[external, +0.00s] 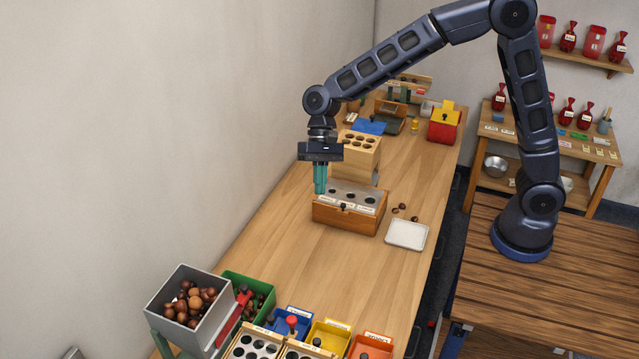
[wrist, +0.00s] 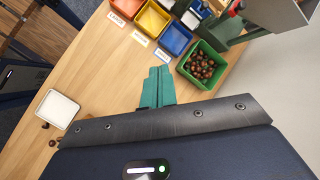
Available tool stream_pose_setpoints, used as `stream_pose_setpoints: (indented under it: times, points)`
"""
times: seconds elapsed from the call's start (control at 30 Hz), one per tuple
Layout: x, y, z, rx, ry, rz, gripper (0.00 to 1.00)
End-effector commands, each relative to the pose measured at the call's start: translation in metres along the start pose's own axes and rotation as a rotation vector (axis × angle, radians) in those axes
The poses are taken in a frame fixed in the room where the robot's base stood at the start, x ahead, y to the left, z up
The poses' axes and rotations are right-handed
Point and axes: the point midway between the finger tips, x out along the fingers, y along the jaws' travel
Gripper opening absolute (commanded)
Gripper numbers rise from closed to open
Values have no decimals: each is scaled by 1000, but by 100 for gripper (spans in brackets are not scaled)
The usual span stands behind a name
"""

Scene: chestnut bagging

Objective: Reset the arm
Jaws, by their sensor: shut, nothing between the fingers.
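My arm reaches from its base at the right over the bench, bent high, with the hand pointing down. My gripper (external: 320,192) has teal fingers that are shut and empty. In the external view they are over or just beside the left end of a wooden box with a grey, holed top (external: 347,211); I cannot tell the exact height. In the wrist view the closed fingers (wrist: 156,73) point toward the coloured bins.
A white tray (external: 406,234) lies beside the box, with a few loose chestnuts (external: 402,209) near it. A grey bin of chestnuts (external: 161,302) and a green bin (external: 232,284) stand at the front left, near blue, yellow and orange bins. The bench middle is clear.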

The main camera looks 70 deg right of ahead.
Motion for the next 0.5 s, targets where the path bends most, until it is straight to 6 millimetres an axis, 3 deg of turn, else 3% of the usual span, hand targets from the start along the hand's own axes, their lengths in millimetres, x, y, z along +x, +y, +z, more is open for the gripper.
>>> stream_pose_setpoints:
  times: [0.2, 0.5]
  points:
    - [-50, 42, 24, -117, 113, 18, 0]
    - [-104, 106, 57, -263, 257, 59, 0]
